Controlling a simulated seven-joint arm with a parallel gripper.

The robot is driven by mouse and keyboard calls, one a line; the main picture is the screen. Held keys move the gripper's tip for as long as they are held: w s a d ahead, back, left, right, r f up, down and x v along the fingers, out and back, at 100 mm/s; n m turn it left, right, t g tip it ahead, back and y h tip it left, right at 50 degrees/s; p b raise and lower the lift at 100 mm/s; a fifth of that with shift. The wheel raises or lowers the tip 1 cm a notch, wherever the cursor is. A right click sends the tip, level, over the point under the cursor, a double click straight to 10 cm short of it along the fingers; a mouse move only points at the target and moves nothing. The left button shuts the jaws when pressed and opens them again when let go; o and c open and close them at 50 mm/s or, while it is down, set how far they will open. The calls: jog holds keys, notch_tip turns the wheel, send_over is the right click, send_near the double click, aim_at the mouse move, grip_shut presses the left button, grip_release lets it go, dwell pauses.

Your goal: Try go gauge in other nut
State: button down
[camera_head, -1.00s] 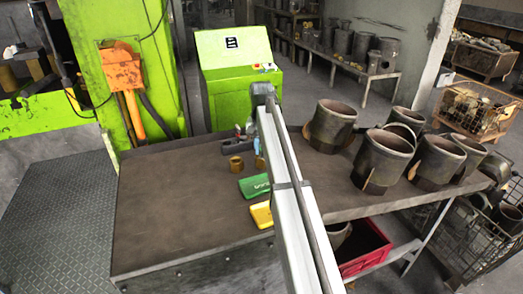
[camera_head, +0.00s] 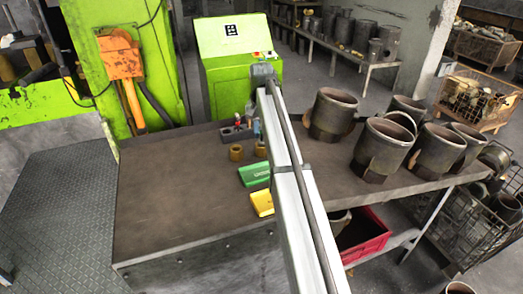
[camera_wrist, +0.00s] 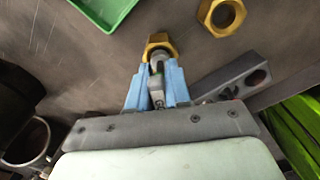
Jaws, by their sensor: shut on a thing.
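My gripper (camera_wrist: 156,84), with blue fingers, is shut on a grey gauge (camera_wrist: 155,90) marked with a letter G. In the wrist view a brass hex nut (camera_wrist: 153,41) lies just beyond the fingertips, at the gauge's tip. I cannot tell whether the tip is inside its hole or only over it. This nut also shows in the head view (camera_head: 261,149), close to my gripper (camera_head: 257,131). A second brass nut (camera_wrist: 221,14) stands apart, with an empty hole; in the head view it is on the left (camera_head: 236,153).
A grey gauge block (camera_wrist: 232,84) with an open hole lies beside my gripper, and a red-topped tool stands at it in the head view. A green case (camera_head: 254,174) and a yellow case (camera_head: 262,202) lie nearby. Large metal cylinders (camera_head: 382,150) crowd the right. The table's left is clear.

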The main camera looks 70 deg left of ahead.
jog(key=shift+r, duration=0.85)
jog(key=shift+r, duration=1.95)
